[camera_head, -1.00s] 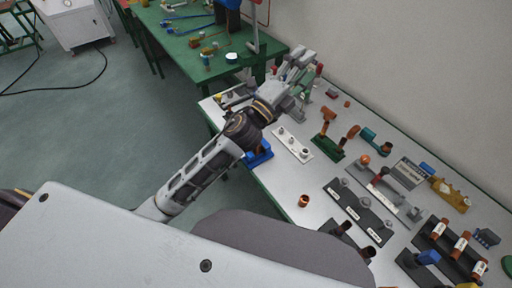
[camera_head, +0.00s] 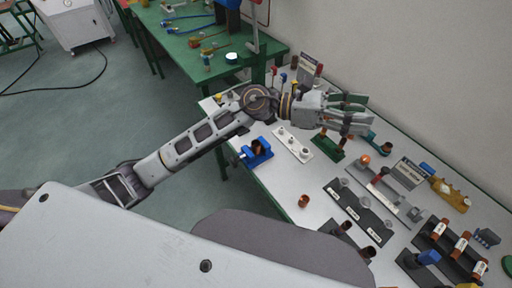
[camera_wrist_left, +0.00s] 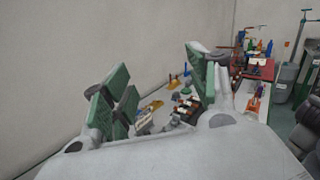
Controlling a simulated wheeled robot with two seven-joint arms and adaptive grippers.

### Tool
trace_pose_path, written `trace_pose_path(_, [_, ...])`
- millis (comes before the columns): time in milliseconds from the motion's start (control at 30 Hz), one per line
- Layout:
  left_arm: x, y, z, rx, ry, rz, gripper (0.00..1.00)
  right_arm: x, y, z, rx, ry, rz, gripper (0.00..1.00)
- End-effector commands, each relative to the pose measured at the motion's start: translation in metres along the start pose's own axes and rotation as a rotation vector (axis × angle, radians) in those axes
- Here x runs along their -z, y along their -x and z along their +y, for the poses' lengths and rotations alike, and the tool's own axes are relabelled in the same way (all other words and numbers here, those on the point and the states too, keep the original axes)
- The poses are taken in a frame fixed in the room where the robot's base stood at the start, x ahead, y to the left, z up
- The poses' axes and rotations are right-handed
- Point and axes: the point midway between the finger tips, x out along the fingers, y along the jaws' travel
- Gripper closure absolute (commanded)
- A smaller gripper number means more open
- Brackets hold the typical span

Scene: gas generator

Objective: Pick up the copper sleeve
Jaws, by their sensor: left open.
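My left gripper (camera_head: 356,114) is open and empty above the far part of the white table, over the green block (camera_head: 327,147) with copper pieces. In the left wrist view, its green-padded fingers (camera_wrist_left: 160,88) are spread wide with nothing between them. A short copper sleeve (camera_head: 304,201) stands alone on the bare table, well in front of the gripper. Another copper piece (camera_head: 257,147) sits in a blue vise (camera_head: 262,158) near the left table edge, below my forearm. I cannot tell which copper piece is the named sleeve. My right gripper is not in view.
A white plate with pegs (camera_head: 293,145) lies beside the vise. Dark racks (camera_head: 358,209) and copper cylinders (camera_head: 463,243) fill the right side. A wall runs behind the table. The table around the lone sleeve is clear.

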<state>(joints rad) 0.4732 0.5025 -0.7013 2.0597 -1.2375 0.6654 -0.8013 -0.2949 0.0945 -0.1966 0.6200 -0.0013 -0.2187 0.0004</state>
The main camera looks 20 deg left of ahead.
Motion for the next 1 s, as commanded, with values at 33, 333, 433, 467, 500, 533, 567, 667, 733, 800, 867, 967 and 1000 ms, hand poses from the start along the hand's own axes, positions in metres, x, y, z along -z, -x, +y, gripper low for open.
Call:
trace_pose_path(33, [0.008, 0.000, -0.001, 0.017, -0.043, 0.053, 0.41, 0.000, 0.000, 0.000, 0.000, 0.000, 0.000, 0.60])
trace_pose_path(333, [0.061, 0.015, 0.001, 0.128, -0.279, 0.374, 0.41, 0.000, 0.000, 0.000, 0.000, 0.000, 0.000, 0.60])
trace_pose_path(433, [0.078, 0.026, 0.006, 0.163, -0.350, 0.485, 0.41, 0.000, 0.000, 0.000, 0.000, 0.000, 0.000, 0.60])
trace_pose_path(467, [0.083, 0.030, 0.008, 0.173, -0.369, 0.519, 0.41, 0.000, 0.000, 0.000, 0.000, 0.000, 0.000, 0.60])
trace_pose_path(500, [0.089, 0.036, 0.011, 0.187, -0.396, 0.563, 0.41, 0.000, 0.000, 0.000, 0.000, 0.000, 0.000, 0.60])
trace_pose_path(533, [0.093, 0.041, 0.013, 0.196, -0.414, 0.597, 0.41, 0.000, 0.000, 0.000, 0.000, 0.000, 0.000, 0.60])
trace_pose_path(567, [0.097, 0.045, 0.016, 0.207, -0.432, 0.631, 0.41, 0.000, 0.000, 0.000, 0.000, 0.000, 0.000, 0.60])
trace_pose_path(667, [0.110, 0.064, 0.025, 0.239, -0.489, 0.746, 0.41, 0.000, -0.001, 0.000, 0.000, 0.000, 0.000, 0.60])
trace_pose_path(733, [0.117, 0.078, 0.032, 0.261, -0.525, 0.827, 0.41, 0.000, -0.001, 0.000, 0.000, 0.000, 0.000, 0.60])
trace_pose_path(800, [0.123, 0.093, 0.039, 0.283, -0.557, 0.908, 0.41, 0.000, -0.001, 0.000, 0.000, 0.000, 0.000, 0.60])
trace_pose_path(867, [0.128, 0.107, 0.046, 0.301, -0.581, 0.980, 0.41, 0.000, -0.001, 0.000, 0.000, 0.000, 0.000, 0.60])
trace_pose_path(967, [0.132, 0.132, 0.057, 0.330, -0.615, 1.097, 0.41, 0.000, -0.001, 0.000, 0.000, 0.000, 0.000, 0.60])
trace_pose_path(1000, [0.133, 0.142, 0.062, 0.341, -0.628, 1.145, 0.41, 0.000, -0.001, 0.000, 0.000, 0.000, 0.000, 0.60])
